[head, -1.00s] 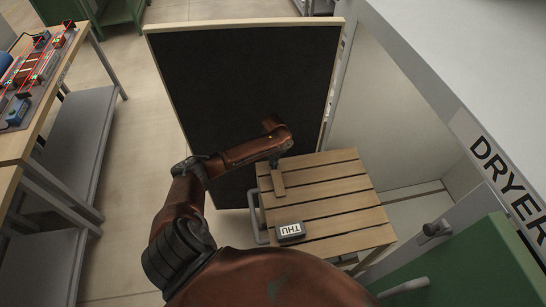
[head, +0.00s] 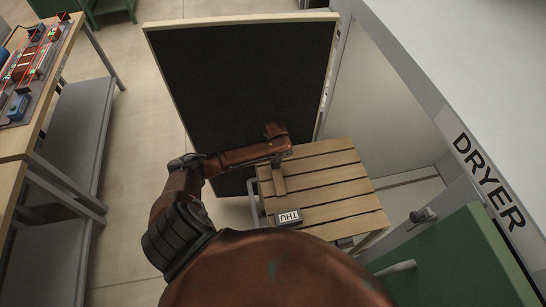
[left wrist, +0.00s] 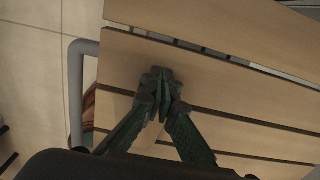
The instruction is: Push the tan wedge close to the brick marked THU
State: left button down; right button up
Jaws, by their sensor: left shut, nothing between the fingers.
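The tan wedge (head: 279,185) lies across the slats near the left end of the slatted wooden table. The dark brick (head: 290,218) marked THU on white lies nearer the front edge, a short gap from the wedge. My left gripper (head: 276,164) is low over the table at the wedge's far end; whether it touches is hard to tell. In the left wrist view my left gripper (left wrist: 162,78) has its fingertips together and empty, over the slats. I cannot pick out the wedge there, and the brick is not seen. My right gripper is out of view.
The slatted table (head: 345,205) has bare slats to the right. A grey handle (head: 252,198) borders its left side. A black panel (head: 240,85) stands behind. A green door (head: 455,260) and white dryer housing (head: 440,60) are at right.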

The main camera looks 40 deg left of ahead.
aim_at(279, 180)
pick_arm(q)
jog(key=s+d+p, duration=0.1)
jog(key=d, duration=0.1)
jog(key=s+d+p, duration=0.2)
jog(key=shift+s+d+r, duration=0.15)
jog(key=shift+s+d, duration=0.1)
jog(key=shift+s, duration=0.05)
jog(key=shift+s+d+p, duration=0.15)
jog(key=shift+d+p, duration=0.05)
jog(key=shift+p, duration=0.15)
jog(key=shift+f, duration=0.2)
notch_tip(279, 180, up, 12)
jog(key=shift+s, duration=0.1)
